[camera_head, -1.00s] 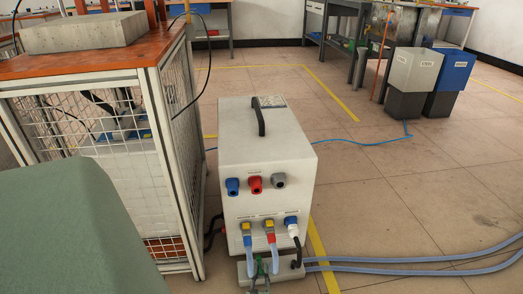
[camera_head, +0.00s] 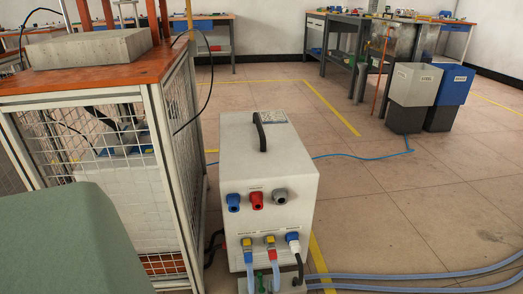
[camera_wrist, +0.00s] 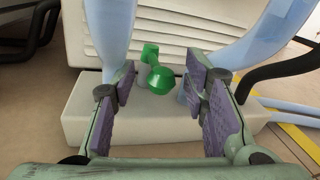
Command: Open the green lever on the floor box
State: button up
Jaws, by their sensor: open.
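The green lever (camera_wrist: 161,79) has a short arm and a rounded knob. It stands over the pale floor box (camera_wrist: 75,123) in the wrist view. My gripper (camera_wrist: 158,88) is open, with its purple-padded fingers on either side of the lever. The knob appears between the fingertips with space on both sides; I cannot tell whether any finger touches it. In the head view the floor box (camera_head: 289,285) sits at the bottom edge before the white heater unit (camera_head: 265,165), and the lever shows only as small green parts there.
Light-blue hoses (camera_wrist: 112,35) rise close beside both fingers. Other hoses (camera_head: 400,280) run right across the floor. A caged workbench (camera_head: 185,150) stands left of the unit, and a green surface (camera_head: 70,240) fills the lower left. Bins (camera_head: 415,90) stand back right.

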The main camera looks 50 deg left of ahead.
jog(key=v, duration=1.1)
jog(key=shift+s+d, duration=0.25)
jog(key=shift+d, duration=0.05)
